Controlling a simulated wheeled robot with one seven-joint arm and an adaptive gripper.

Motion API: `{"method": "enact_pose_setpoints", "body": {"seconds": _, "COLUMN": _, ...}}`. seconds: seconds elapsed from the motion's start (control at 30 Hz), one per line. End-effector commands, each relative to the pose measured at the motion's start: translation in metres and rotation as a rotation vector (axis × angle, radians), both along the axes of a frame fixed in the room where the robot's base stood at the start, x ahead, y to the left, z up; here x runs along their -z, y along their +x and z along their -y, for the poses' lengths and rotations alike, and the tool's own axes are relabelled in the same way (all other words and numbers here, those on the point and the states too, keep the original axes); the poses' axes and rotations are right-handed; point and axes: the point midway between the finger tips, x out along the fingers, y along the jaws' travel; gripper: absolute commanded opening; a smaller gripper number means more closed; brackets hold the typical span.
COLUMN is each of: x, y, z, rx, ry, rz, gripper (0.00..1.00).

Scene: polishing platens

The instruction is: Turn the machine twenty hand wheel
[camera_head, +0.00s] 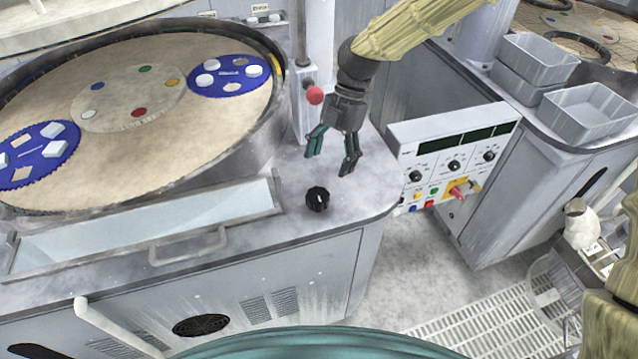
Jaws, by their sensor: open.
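A small black ribbed knob (317,199) stands on the grey machine top (372,196) near its front right corner; it looks like the hand wheel. No number is legible on it. My gripper (332,165) points downward above and slightly right of the knob. Its teal and dark fingers are spread apart with nothing between them. The fingers look apart from the knob, though the exact height above the top is hard to judge.
A red button (314,95) on a post stands just behind my gripper. A control panel (452,155) with knobs is to the right. A round platen (190,135) with blue discs and a long trough (150,222) lie left. Grey bins (590,110) stand at right.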

Motion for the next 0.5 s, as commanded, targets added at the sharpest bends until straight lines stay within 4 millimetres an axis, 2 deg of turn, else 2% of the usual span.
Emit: {"method": "enact_pose_setpoints", "body": {"seconds": 0.5, "x": 0.068, "y": -0.025, "z": -0.021, "rx": -0.007, "ry": -0.002, "rz": -0.002, "gripper": 0.74}}
